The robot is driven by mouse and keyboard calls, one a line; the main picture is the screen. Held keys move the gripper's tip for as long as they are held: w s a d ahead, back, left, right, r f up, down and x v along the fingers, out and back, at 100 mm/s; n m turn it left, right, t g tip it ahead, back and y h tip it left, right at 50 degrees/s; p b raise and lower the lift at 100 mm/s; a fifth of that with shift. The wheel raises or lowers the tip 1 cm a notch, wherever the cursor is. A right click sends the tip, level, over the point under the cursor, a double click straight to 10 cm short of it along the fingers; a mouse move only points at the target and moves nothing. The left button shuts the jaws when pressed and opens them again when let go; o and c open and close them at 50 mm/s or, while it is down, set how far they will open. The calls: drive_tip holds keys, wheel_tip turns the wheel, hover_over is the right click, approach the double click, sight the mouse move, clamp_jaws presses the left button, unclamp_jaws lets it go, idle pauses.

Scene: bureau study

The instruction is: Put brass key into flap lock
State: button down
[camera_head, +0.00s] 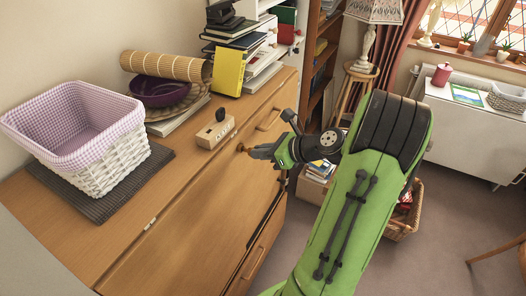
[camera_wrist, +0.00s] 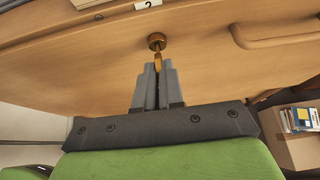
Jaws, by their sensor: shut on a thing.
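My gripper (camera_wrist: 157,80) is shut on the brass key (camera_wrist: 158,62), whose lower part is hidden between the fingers. The key points away from the fingers at the round brass flap lock (camera_wrist: 156,41) on the wooden bureau flap (camera_wrist: 210,68). In the wrist view the key's far end meets the lock; I cannot tell how deep it sits in it. In the head view my gripper (camera_head: 259,152) is at the bureau's flap, with the lock (camera_head: 241,148) just left of the fingertips. The key is too small to make out there.
On the bureau top stand a small wooden block with a black knob (camera_head: 216,132), a lined white basket (camera_head: 110,165) on a dark mat, a purple bowl (camera_head: 157,90) and a yellow book (camera_head: 229,72). A wooden handle (camera_head: 270,119) juts from the flap beyond the lock.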

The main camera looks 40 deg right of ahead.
drive_tip(key=shift+w+a+p, duration=0.3)
drive_tip(key=shift+w+p, duration=0.1)
drive_tip(key=shift+w, duration=0.35)
idle(0.4)
drive_tip(key=c, duration=1.3)
unclamp_jaws()
drive_tip(key=o, duration=0.6)
drive_tip(key=p+v, duration=0.6)
drive_tip(key=v, duration=0.2)
drive_tip(key=shift+r, duration=0.1)
